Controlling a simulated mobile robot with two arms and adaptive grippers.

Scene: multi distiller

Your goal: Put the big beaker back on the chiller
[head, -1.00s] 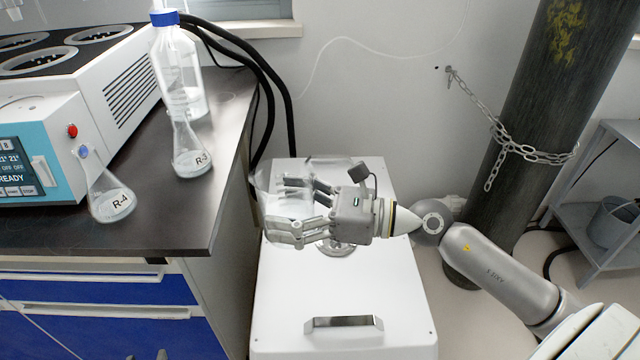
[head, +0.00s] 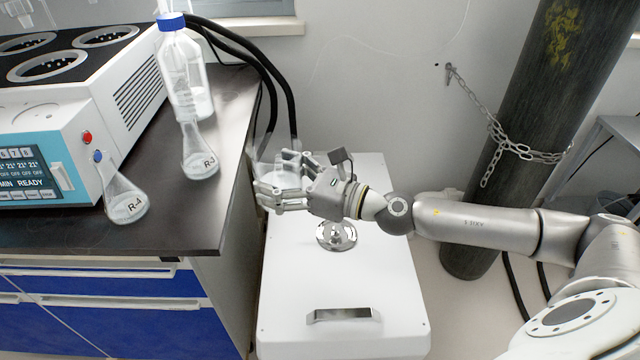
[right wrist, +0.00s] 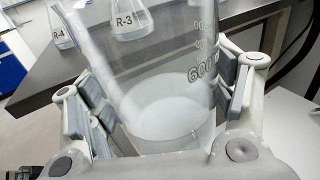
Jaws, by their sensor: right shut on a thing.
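The big beaker (head: 272,172) is clear glass, marked 600, with whitish liquid inside; it also shows in the right wrist view (right wrist: 170,115). My right gripper (head: 278,180) is shut around its sides, and its fingers flank the glass in the right wrist view (right wrist: 160,100). The beaker is roughly upright, near the dark bench's right edge, above the back left of the white cabinet, which I take to be the chiller (head: 345,280). A round metal fitting (head: 337,235) on the cabinet's top is uncovered. My left gripper is not in view.
On the dark bench (head: 190,225) stand flask R-4 (head: 123,198), flask R-3 (head: 199,155) and a blue-capped bottle (head: 183,75). A white instrument (head: 70,120) stands at left. Black hoses (head: 285,85) run behind the beaker. A chained dark cylinder (head: 525,110) stands at right.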

